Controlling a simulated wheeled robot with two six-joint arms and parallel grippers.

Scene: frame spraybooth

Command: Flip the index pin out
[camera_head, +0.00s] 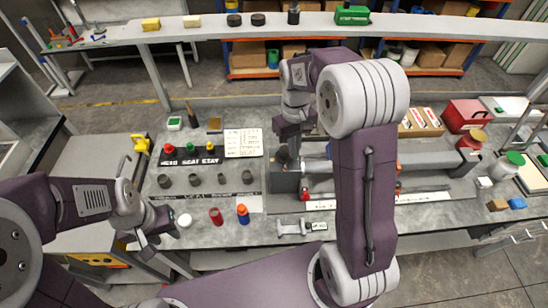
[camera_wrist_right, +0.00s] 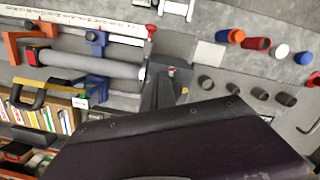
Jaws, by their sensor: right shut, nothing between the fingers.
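My right gripper (camera_head: 286,160) points down over the grey block (camera_head: 284,181) at the left end of the tube fixture. In the right wrist view its dark fingers (camera_wrist_right: 160,84) are together with nothing between them. A small red-tipped part (camera_wrist_right: 171,72) shows beside the fingertips, with a small yellowish piece (camera_wrist_right: 185,91) near it. I cannot tell which part is the index pin. A grey tube (camera_wrist_right: 95,65) lies in orange and blue clamps (camera_wrist_right: 95,42). My left gripper (camera_head: 158,235) hangs near the bench's front left edge, apart from the fixture; its finger gap is unclear.
A red bottle (camera_head: 216,216) and a blue bottle with an orange cap (camera_head: 243,214) stand at the front. A red box (camera_head: 466,115) sits at the right. My right arm hides part of the fixture.

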